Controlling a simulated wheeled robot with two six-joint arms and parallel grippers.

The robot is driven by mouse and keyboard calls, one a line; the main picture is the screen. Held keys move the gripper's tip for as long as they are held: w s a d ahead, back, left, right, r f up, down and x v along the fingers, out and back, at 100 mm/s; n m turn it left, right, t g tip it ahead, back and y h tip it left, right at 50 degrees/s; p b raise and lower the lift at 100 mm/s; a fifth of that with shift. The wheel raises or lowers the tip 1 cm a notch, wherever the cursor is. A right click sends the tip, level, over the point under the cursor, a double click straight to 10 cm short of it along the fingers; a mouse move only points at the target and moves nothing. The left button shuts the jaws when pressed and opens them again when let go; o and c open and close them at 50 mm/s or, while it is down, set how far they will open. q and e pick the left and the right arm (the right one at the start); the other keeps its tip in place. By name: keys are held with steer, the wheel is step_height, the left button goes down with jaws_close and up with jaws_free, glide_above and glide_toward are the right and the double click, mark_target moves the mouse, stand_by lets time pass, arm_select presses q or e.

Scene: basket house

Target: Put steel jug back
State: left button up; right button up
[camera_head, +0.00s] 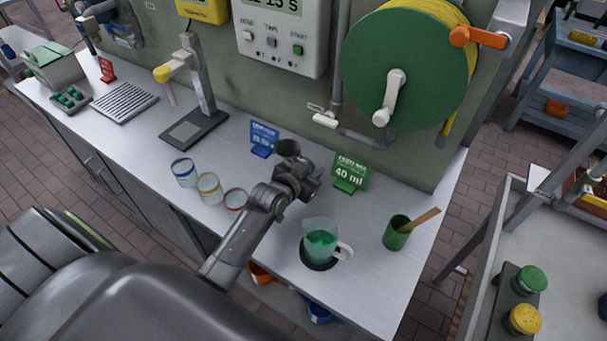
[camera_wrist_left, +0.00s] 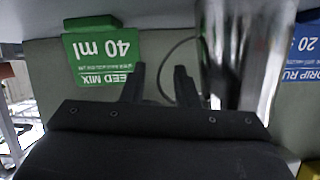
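The steel jug (camera_head: 288,148) stands on the counter near the wall, between the blue and green signs, partly hidden by my left gripper. In the left wrist view the shiny jug (camera_wrist_left: 243,55) is close, right of the fingers, with a thin curved handle (camera_wrist_left: 162,68) that reaches between them. My left gripper (camera_head: 305,178) is at the jug; in the wrist view its two fingers (camera_wrist_left: 160,85) are apart, one on each side of the handle, with a gap visible. My right gripper is not in view.
A clear jug of green liquid (camera_head: 321,243) stands on a dark round spot at front right, beside a green cup (camera_head: 396,233) with a wooden stick. Three rimmed glasses (camera_head: 208,188) stand left of my arm. The green 40 ml sign (camera_head: 350,174) is close to the gripper.

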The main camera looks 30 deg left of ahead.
arm_select(q)
steer(key=d+b+v, duration=0.1)
steer(key=v, duration=1.1)
steer(key=shift+a, duration=0.45)
steer(key=s+f+g, duration=0.1)
steer(key=s, duration=0.2)
steer(key=s+a+f+g+y, duration=0.1)
steer(key=s+f, duration=0.1)
steer(key=s+f+n+g, duration=0.1)
steer(key=s+g, duration=0.1)
steer(key=s, duration=0.1)
steer(key=shift+s+a+f, duration=0.15)
steer(key=shift+s+f, duration=0.2)
steer(key=shift+f, duration=0.05)
steer(key=s+a+f+n+g+y, duration=0.2)
steer(key=s+g, duration=0.4)
steer(key=s, duration=0.8)
step_height(320, 180, down, 26)
steer(key=a+g, duration=0.1)
steer(key=a, duration=0.1)
steer(key=s+d+f+g+b, duration=0.1)
steer(key=s+f, duration=1.4)
steer(key=shift+s+d+f+h, duration=0.2)
steer(key=shift+d+f+h, duration=0.15)
steer(key=shift+d+h, duration=0.05)
